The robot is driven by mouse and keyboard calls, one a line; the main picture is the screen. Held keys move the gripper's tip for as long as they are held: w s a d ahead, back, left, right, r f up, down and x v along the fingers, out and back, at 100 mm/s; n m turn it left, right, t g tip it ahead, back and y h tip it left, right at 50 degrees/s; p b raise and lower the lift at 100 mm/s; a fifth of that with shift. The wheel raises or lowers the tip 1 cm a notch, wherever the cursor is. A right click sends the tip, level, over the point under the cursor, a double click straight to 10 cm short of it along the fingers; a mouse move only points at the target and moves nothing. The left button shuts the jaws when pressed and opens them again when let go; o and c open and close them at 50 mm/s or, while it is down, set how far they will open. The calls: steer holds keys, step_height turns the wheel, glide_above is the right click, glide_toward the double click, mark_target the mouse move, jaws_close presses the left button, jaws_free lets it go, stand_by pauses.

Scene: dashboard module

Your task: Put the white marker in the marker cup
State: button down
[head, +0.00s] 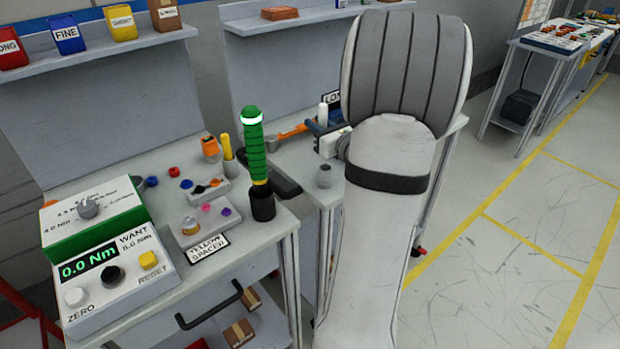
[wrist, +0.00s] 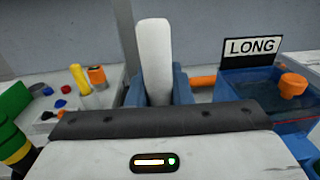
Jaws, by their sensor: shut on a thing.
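The white marker (head: 323,112) stands upright between the blue fingertips of my gripper (head: 321,128). In the wrist view the marker (wrist: 154,55) rises between the two fingers (wrist: 158,92), which are shut on it. Its lower end is hidden in the wrist view by my gripper body. In the head view a small grey cylinder (head: 324,177) stands on the bench below my gripper. I cannot tell for certain whether it is the marker cup.
A green-handled tool (head: 256,160) stands in a black holder left of my gripper. A yellow marker-like stick (head: 227,147) and an orange piece (head: 210,147) are farther left. A blue bin (wrist: 262,90) labelled LONG is at right in the wrist view.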

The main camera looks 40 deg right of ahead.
steer(key=shift+s, duration=0.15)
steer(key=shift+b, duration=0.3)
steer(key=shift+s+f+h+b, duration=0.15)
steer(key=shift+h+b, duration=0.15)
steer(key=shift+b, duration=0.25)
steer(key=shift+s+d+m+b, duration=0.1)
steer(key=shift+s+m+b, duration=0.15)
steer(key=shift+b, duration=0.35)
steer(key=shift+s+f+h+b, duration=0.15)
steer(key=shift+f+h+b, duration=0.1)
steer(key=shift+h+b, duration=0.05)
step_height(320, 180, down, 4)
steer(key=shift+d+f, duration=0.1)
steer(key=shift+f, duration=0.05)
steer(key=shift+f+b, duration=0.35)
steer(key=shift+f, duration=1.95)
